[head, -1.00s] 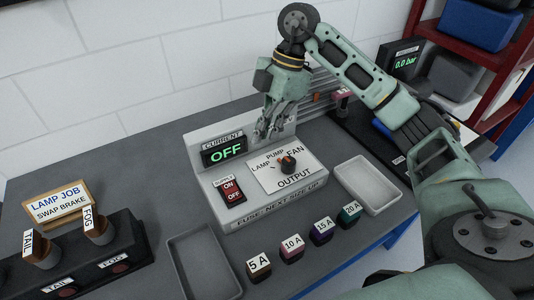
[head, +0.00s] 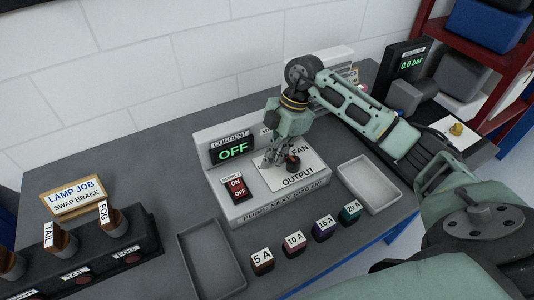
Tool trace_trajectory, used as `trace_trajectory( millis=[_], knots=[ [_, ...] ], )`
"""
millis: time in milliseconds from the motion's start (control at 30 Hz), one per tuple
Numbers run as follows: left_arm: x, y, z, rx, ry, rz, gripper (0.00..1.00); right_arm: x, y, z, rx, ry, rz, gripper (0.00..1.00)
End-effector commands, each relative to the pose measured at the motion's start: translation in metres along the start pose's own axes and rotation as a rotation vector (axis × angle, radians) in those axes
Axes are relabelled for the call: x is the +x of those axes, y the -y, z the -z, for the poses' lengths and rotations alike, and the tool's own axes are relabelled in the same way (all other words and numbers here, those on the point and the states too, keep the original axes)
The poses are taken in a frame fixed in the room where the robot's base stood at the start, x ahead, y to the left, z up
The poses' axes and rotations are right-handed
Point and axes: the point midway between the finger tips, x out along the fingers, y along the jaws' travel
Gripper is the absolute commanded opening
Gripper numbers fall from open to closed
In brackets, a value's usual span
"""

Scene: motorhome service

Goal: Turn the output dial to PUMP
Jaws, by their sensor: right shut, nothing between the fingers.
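The output dial (head: 293,163) is a small dark knob with an orange mark on a white plate lettered OUTPUT (head: 299,177). The plate is on top of the grey supply box (head: 268,208). The LAMP and PUMP labels are hidden behind my gripper, and I cannot tell where the dial points. My right gripper (head: 275,162) is shut and empty, pointing down over the plate just left of the dial. I cannot tell whether it touches the dial. My left gripper is not in view.
The current display (head: 232,150) reads OFF, above a red supply switch (head: 236,188). Fuses labelled 5 A to 20 A (head: 295,241) line the front. Empty grey trays stand left (head: 186,253) and right (head: 346,190) of them. A lamp stand (head: 127,255) is at left.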

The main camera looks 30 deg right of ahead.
Motion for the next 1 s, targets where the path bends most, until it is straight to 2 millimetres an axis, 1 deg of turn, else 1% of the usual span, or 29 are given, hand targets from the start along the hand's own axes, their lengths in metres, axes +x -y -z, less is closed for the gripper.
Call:
trace_trajectory(
  millis=[367,600,1000],
  knots=[
    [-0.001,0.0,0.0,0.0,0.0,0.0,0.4,-0.001,0.0,-0.003,0.007,0.0,-0.002,0.0],
    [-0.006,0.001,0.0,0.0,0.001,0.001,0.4,-0.005,-0.003,-0.015,0.122,0.001,-0.042,0.0],
    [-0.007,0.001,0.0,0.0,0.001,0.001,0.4,-0.005,-0.002,-0.012,0.12,0.0,-0.042,0.0]
  ],
)
